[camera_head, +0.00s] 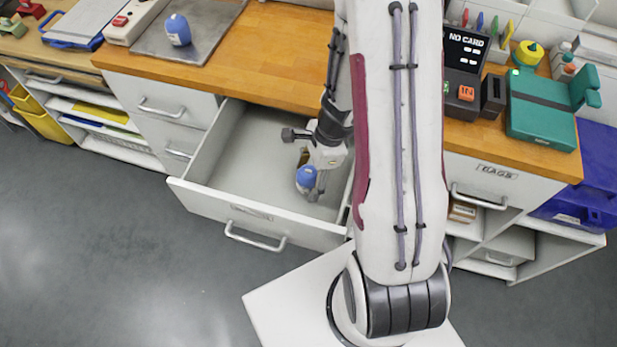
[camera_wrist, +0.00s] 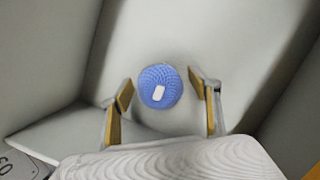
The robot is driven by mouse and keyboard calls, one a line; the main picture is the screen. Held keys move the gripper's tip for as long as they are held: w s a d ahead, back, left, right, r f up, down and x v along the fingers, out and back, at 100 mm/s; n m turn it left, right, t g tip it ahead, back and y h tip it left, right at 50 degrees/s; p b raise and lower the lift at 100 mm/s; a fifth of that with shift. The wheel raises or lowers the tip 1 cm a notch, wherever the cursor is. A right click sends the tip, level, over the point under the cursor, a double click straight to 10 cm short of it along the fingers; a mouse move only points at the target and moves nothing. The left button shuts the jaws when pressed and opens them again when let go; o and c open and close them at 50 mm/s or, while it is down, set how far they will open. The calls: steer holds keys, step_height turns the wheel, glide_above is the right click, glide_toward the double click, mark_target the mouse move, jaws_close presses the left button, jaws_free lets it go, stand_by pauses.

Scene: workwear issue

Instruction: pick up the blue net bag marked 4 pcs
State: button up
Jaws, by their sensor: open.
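A blue net bag (camera_head: 307,177) with a small pale tag lies in the open drawer (camera_head: 232,150), near the drawer's right end. In the wrist view the blue net bag (camera_wrist: 172,76) is round and meshed, and the print on its white tag is too small to read. My gripper (camera_head: 314,180) reaches down into the drawer over the bag. In the wrist view my gripper (camera_wrist: 163,94) is open, with one tan-padded finger to the left of the bag and one to the right. Both fingers look apart from the bag in that view.
Another blue bag (camera_head: 178,30) lies on a grey mat (camera_head: 205,22) on the wooden counter (camera_head: 270,52). The drawer walls surround my gripper. A card reader (camera_head: 463,93) and a green case (camera_head: 541,112) stand on the counter at the right.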

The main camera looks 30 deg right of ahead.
mark_target(308, 171)
stand_by(0.4)
steer(key=c, duration=1.2)
steer(key=shift+r, duration=0.25)
steer(key=shift+r, duration=4.75)
